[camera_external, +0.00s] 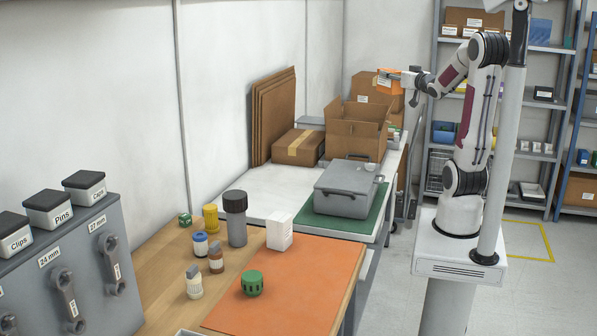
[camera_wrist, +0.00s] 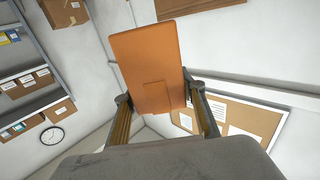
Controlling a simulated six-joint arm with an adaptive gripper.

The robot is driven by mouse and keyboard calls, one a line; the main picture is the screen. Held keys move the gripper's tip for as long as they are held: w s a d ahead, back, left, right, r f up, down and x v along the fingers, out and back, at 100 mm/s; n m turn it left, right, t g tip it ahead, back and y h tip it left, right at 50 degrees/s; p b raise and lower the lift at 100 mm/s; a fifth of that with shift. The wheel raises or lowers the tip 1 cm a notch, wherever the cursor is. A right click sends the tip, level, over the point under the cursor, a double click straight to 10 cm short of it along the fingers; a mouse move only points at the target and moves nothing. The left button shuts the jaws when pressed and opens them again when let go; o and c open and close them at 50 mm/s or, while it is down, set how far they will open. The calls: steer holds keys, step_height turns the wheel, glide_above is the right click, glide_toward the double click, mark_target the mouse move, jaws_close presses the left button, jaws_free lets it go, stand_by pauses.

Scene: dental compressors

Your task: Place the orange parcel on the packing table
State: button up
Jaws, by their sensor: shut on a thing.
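The orange parcel (camera_external: 388,82) is held up in the air at the back, in front of stacked cardboard boxes in the external view. My gripper (camera_external: 400,78) is shut on it. In the wrist view the parcel (camera_wrist: 148,62) stands out beyond the two fingers of my gripper (camera_wrist: 160,106), which close on its near end. The white-topped packing table (camera_external: 262,178) is along the wall, to the left of and below the parcel. An open cardboard box (camera_external: 355,133) and a taped box (camera_external: 298,147) stand at its far end.
A grey case (camera_external: 348,190) sits on a green mat (camera_external: 325,222) on the white table. The nearer wooden bench has an orange mat (camera_external: 300,288) and several bottles. Shelving (camera_external: 437,110) stands behind my arm. Bare white tabletop shows left of the case.

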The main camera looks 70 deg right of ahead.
steer(key=shift+n+t+y, duration=0.4)
steer(key=shift+y, duration=0.1)
steer(key=w+a+r, duration=0.1)
steer(key=a, duration=0.1)
steer(key=w+a+r, duration=0.1)
steer(key=r, duration=0.1)
steer(key=shift+w+a+r, duration=0.1)
steer(key=shift+a+r, duration=0.15)
steer(key=shift+a, duration=0.15)
